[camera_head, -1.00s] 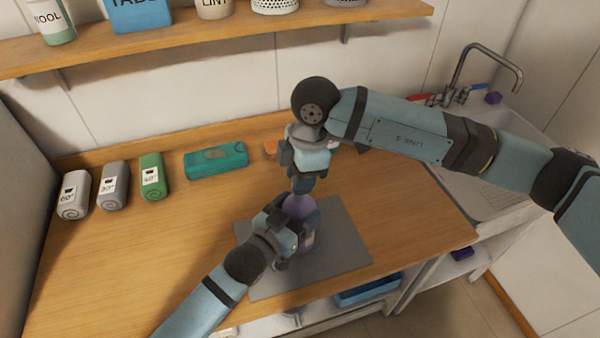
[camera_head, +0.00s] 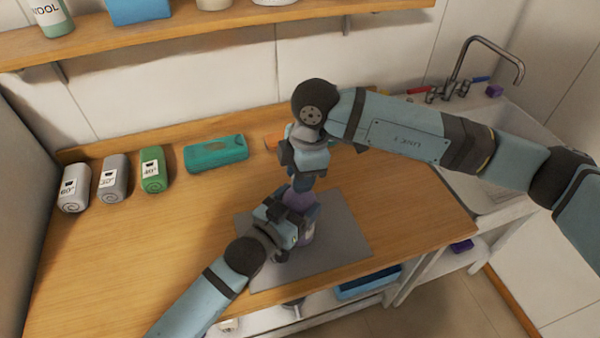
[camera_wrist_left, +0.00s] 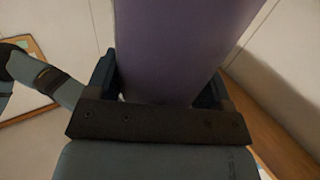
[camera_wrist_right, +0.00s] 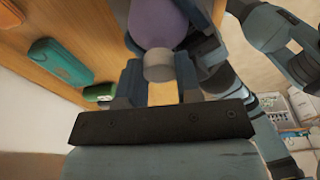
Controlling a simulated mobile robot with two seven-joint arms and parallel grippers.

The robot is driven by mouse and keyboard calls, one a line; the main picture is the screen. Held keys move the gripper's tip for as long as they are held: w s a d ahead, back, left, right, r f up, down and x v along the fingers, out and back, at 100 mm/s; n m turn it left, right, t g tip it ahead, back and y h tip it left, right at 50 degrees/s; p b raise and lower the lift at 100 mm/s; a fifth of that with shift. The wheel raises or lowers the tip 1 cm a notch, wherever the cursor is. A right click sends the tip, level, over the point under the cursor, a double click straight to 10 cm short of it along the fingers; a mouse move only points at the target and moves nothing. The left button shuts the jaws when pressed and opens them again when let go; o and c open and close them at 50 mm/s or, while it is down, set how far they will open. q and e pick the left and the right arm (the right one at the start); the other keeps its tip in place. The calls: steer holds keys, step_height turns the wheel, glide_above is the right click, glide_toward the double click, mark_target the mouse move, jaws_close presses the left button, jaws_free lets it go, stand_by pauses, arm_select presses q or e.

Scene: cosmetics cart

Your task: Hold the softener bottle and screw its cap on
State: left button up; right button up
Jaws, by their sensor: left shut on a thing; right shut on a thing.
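The purple softener bottle (camera_head: 299,199) stands on the grey mat (camera_head: 341,246), largely hidden by my grippers. My left gripper (camera_head: 298,214) is shut on its body; the left wrist view shows the purple bottle (camera_wrist_left: 180,45) filling the space between the fingers. My right gripper (camera_head: 302,181) points down from above at the bottle's top. In the right wrist view a pale grey cap (camera_wrist_right: 159,66) sits between its fingers, in line with the purple bottle (camera_wrist_right: 160,22) and apparently touching it. I cannot tell how far the cap is threaded.
A teal case (camera_head: 216,153) lies at the back of the counter. Green (camera_head: 153,170) and grey (camera_head: 113,178) rolled towels are at the left. A shelf (camera_head: 200,40) runs above. The sink (camera_head: 505,185) is at the right.

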steer(key=shift+f, duration=0.55)
arm_select(q)
steer(key=c, duration=0.4)
steer(key=shift+c, duration=0.2)
arm_select(e)
steer(key=shift+m, duration=0.7)
steer(key=shift+s+a+m+t, duration=0.15)
steer(key=shift+a+m+t, duration=0.15)
steer(key=shift+m, duration=0.5)
steer(key=shift+o, duration=0.2)
steer(key=shift+s+a+r+m, duration=0.15)
steer(key=shift+a+m, duration=0.25)
steer(key=shift+m, duration=0.4)
arm_select(q)
steer(key=shift+f, duration=0.1)
arm_select(e)
steer(key=shift+d+m, duration=0.2)
steer(key=shift+m, duration=0.5)
steer(key=shift+d+m, duration=0.3)
steer(key=shift+d, duration=0.1)
steer(key=shift+w+d, duration=0.1)
steer(key=shift+w, duration=0.15)
arm_select(q)
steer(key=shift+w+a, duration=0.1)
